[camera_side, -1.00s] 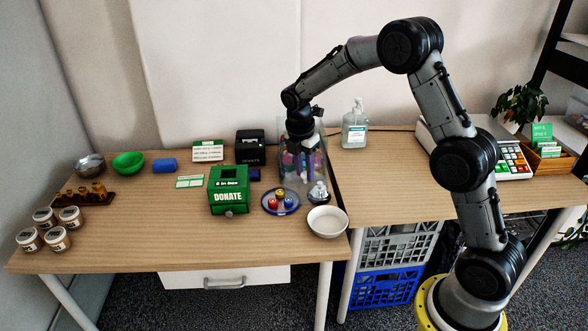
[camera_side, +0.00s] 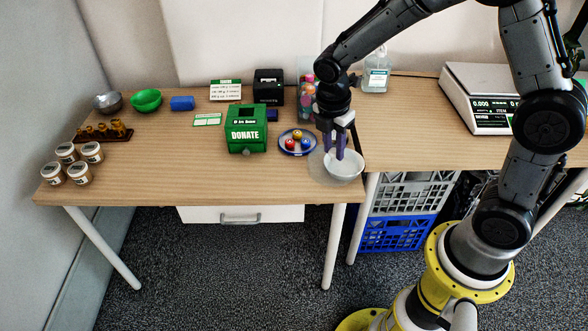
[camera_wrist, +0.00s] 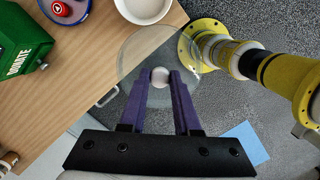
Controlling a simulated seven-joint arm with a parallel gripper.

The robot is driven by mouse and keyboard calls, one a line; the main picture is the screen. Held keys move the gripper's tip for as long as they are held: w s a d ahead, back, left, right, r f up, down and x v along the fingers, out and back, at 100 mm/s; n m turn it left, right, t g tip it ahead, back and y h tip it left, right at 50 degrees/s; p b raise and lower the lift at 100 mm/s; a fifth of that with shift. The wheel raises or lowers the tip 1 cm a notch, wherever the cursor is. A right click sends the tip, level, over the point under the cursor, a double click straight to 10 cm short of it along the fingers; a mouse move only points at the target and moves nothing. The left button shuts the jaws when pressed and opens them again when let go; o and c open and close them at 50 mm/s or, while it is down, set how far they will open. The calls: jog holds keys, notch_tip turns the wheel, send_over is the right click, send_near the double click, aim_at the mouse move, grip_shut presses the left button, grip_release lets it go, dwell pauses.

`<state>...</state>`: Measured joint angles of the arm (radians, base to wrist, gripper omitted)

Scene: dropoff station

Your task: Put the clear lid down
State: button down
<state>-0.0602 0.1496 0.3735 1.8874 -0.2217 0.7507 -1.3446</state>
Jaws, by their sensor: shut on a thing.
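My gripper (camera_side: 340,153), with purple fingers, points down over the front right corner of the left table. In the wrist view, my gripper (camera_wrist: 160,78) is shut on the pale round knob of the clear lid (camera_wrist: 190,56), a see-through disc. The table edge, floor and my base show through or around it. In the side view the lid (camera_side: 319,164) is only a faint disc under the fingers, by the white bowl (camera_side: 347,172). I cannot tell whether it touches anything. The clear container (camera_side: 306,88) with coloured items stands at the back, partly behind my arm.
The table's right and front edges are close. Bare tabletop (camera_side: 190,175) lies at front left.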

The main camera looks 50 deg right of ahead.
jog(key=shift+w+d+f, duration=0.15)
jog(key=shift+w+f, duration=6.2)
jog(key=shift+w, duration=0.25)
jog(key=shift+f, duration=0.15)
jog(key=c, duration=0.6)
grip_release()
jog(key=r, duration=0.4)
jog(key=a+r, duration=0.1)
jog(key=r, duration=0.7)
jog(key=shift+a+r, duration=0.2)
jog(key=shift+a, duration=0.2)
